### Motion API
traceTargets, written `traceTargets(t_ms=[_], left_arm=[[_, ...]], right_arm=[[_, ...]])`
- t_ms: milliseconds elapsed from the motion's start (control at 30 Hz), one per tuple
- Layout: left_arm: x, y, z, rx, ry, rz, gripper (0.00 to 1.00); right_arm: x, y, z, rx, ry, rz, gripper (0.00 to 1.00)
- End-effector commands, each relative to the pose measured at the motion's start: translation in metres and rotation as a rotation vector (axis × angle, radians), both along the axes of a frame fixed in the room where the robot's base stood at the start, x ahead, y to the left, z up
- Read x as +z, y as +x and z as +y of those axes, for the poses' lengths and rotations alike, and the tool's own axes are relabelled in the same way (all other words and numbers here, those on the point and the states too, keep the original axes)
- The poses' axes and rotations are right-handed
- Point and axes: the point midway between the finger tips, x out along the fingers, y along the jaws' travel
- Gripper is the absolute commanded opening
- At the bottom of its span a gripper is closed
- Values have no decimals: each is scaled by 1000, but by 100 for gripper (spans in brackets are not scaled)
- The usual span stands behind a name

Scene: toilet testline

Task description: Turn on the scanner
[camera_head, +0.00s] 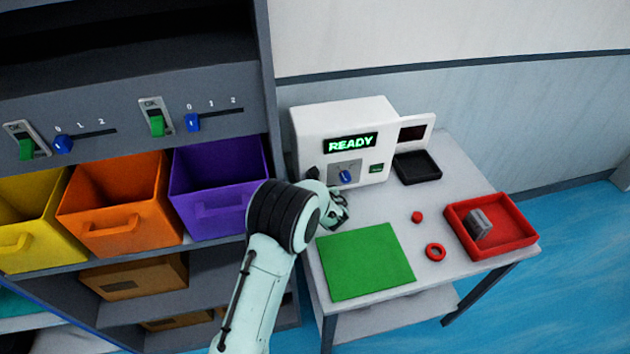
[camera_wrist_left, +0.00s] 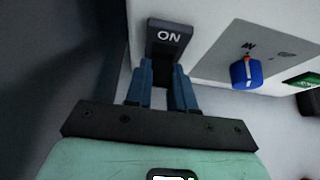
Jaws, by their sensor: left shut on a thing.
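The scanner (camera_head: 300,133) is a white box at the back of the grey table, with a display (camera_head: 351,143) reading "READY" in green. Its front has a grey panel with a blue knob (camera_head: 346,176), also seen in the left wrist view (camera_wrist_left: 245,72). A black switch (camera_wrist_left: 169,38) marked "ON" is on the scanner face, left of that panel. My left gripper (camera_wrist_left: 161,82) has its blue fingers at the switch's lower part, shut on it; the contact is partly hidden. In the head view my arm and wrist hide most of the gripper. My right gripper is not in view.
A green mat (camera_head: 365,262), a red ring (camera_head: 435,252), a small red piece (camera_head: 417,217) and a red tray (camera_head: 515,240) with a grey block (camera_head: 478,224) are on the table. A black tray (camera_head: 418,167) sits right of the scanner. Shelves with coloured bins (camera_head: 120,210) stand left.

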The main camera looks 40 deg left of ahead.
Motion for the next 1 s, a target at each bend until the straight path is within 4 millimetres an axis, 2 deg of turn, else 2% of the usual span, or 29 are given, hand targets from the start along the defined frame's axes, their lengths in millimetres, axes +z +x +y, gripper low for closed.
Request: traceTargets(t_ms=[33, 233, 500, 1000], left_arm=[[15, 6, 1, 4, -37, 19, 0], [14, 5, 2, 1, -150, 110, 0], [15, 5, 3, 1, -252, 190, 0], [17, 5, 4, -2, -340, 269, 0]], right_arm=[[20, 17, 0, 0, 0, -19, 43], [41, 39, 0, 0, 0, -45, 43], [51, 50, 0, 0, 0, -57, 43], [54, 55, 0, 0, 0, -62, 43]])
